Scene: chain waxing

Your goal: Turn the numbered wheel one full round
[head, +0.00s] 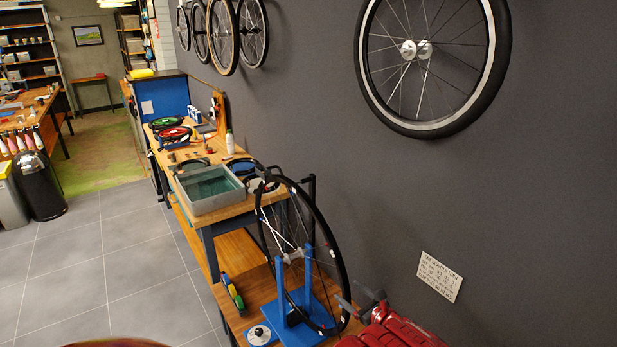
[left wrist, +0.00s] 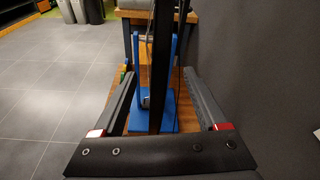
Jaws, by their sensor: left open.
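The wheel (head: 336,240) has a thin black tyre with small white tags on it. It stands upright in a blue stand (head: 309,262) on a low wooden bench; the numbers are too small to read. My left gripper (head: 357,303), on a red arm, is open beside the near lower right part of the rim. In the left wrist view the dark edge of the wheel (left wrist: 161,65) runs upright between the two spread fingers of the gripper (left wrist: 160,88). I cannot tell whether the fingers touch it. The blue stand (left wrist: 169,112) shows behind. My right gripper is not in view.
A grey tub (head: 207,204) and tools lie on the workbench behind the wheel. The grey wall with a sign (head: 440,277) is close on the right.

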